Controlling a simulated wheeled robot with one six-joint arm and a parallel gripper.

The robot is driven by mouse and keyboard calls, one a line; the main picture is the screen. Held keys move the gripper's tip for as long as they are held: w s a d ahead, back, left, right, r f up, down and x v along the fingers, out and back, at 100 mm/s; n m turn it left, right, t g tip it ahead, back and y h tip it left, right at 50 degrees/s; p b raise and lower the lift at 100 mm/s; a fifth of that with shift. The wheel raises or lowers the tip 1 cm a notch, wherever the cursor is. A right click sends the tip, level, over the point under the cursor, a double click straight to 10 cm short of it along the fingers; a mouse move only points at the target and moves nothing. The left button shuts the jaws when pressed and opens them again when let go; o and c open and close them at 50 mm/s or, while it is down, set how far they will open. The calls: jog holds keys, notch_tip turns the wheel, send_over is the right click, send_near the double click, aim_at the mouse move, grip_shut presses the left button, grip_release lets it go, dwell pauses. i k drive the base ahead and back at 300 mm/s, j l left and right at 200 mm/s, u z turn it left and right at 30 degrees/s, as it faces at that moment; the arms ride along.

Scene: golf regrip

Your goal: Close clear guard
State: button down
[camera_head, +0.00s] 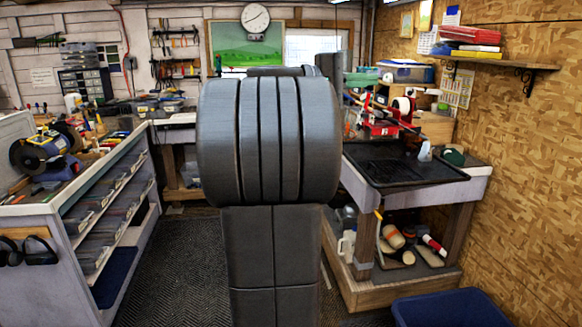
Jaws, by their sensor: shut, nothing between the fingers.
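I cannot make out a clear guard in this view. A blue and yellow machine with dark round wheels (42,148), which looks like a bench grinder, stands on the left bench; any see-through part on it is too small to tell. My own dark grey arm fills the middle of the view and hides what lies behind it. My gripper is not visible.
The left bench (85,195) holds scattered tools and has bins below. The right bench (465,190) carries a black tray (400,172) and a red clamp-like device (385,128). A blue bin (450,310) stands at lower right. Dark matting (170,265) leaves floor room at left.

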aim_at(348, 64)
jog(key=i, duration=5.05)
jog(key=i+z, duration=0.25)
jog(key=i+j+z, duration=0.1)
jog(key=i+z, duration=0.2)
